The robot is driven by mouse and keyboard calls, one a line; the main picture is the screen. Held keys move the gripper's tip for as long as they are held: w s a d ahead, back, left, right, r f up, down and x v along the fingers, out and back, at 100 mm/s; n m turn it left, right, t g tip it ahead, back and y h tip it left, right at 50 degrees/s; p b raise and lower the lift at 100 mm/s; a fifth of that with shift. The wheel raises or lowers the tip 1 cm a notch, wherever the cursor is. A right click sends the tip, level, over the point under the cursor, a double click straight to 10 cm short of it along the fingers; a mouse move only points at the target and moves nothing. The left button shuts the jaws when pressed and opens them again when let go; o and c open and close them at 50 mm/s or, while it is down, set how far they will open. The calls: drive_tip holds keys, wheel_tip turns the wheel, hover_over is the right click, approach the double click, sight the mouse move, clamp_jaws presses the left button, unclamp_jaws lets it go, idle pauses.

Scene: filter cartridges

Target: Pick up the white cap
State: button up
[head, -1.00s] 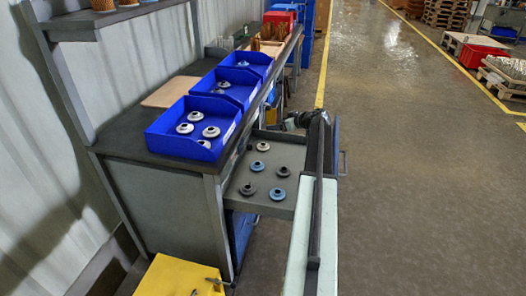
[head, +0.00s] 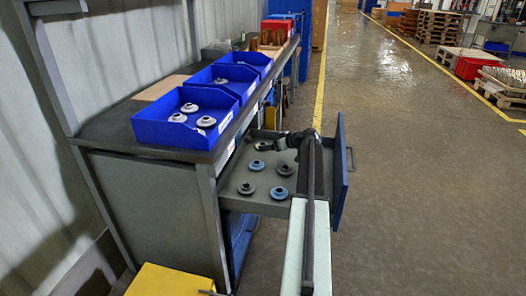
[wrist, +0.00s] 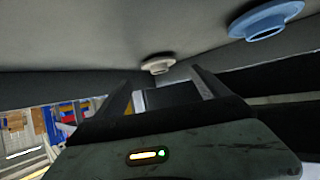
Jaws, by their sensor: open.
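The white cap (head: 262,146), a small flanged disc, lies at the back of the open grey drawer (head: 237,204). In the wrist view the white cap (wrist: 158,66) appears just beyond and between the fingertips, apart from them. My gripper (wrist: 160,82) is open and empty. In the head view my gripper (head: 277,144) is small and dark, at the back of the drawer just right of the white cap. A blue cap (head: 256,165) lies in front of the white one; a blue cap also shows at upper right in the wrist view (wrist: 267,20).
The drawer also holds dark caps (head: 246,188) (head: 284,170) and another blue cap (head: 279,193). Its blue front panel (head: 340,180) stands at the right. Blue bins (head: 165,138) with light caps stand on the bench (head: 105,128) at left. A yellow box (head: 165,281) is at the front.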

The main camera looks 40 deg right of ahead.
drive_tip(key=b+x, duration=0.2)
drive_tip(key=x, duration=0.3)
drive_tip(key=shift+w+d+f, duration=0.1)
drive_tip(key=shift+w+f, duration=0.05)
drive_tip(key=shift+w, duration=0.1)
drive_tip(key=c, duration=1.4)
